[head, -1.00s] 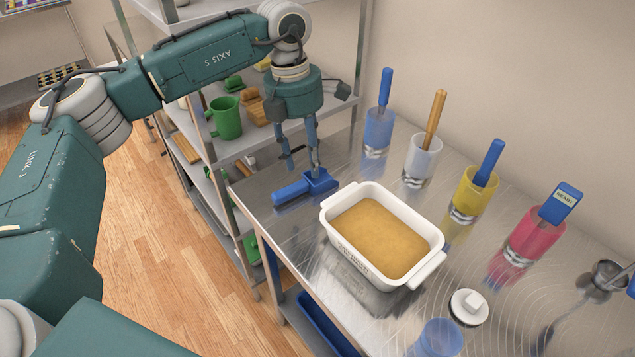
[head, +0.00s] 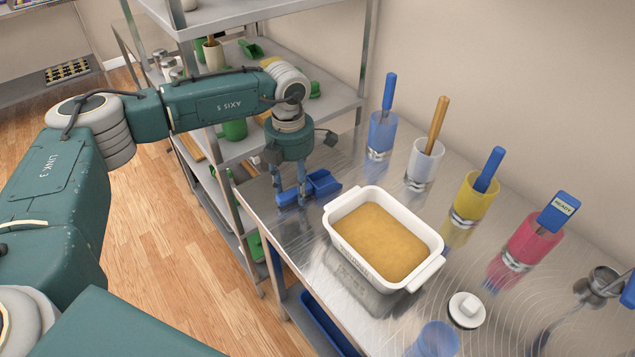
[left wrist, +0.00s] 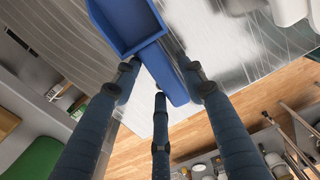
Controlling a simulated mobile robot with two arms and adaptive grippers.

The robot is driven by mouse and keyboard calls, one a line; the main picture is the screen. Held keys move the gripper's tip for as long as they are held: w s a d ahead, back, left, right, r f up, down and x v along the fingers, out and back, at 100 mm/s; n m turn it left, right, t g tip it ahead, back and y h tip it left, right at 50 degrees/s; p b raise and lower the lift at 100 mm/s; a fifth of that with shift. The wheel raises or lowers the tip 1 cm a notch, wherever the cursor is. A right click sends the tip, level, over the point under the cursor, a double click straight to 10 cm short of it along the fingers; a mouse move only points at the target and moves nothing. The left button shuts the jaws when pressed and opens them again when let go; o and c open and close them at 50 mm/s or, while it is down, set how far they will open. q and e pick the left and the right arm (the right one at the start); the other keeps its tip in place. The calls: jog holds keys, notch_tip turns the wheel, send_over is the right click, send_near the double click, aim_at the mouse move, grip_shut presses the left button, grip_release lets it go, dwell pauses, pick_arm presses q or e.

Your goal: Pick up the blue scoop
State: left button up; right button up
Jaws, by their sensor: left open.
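The blue scoop (head: 322,184) lies on the metal table at its far left corner, left of the white dish. My left gripper (head: 291,202) is lowered over its handle, pointing down, with the fingers apart. In the left wrist view the scoop's square pan (left wrist: 125,22) is at the top, and its handle (left wrist: 168,75) runs down between the open fingers of the gripper (left wrist: 160,85). I cannot tell whether any finger touches the handle. My right gripper is not in view.
A white dish (head: 334,239) of tan powder stands just right of the scoop. Several coloured cups with tools, such as the yellow cup (head: 470,201), line the wall side. A metal shelf (head: 330,97) with green items stands behind my left gripper. The table's left edge is close.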

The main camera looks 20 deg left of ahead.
aim_at(294, 188)
pick_arm(q)
jog(key=shift+f, duration=0.1)
jog(key=shift+c, duration=0.5)
jog(key=c, duration=0.9)
jog(key=shift+w, duration=0.1)
jog(key=shift+r+b, duration=0.3)
jog(key=shift+r, duration=0.4)
notch_tip(294, 188, up, 19)
jog(key=b, duration=0.3)
jog(key=shift+f, duration=0.15)
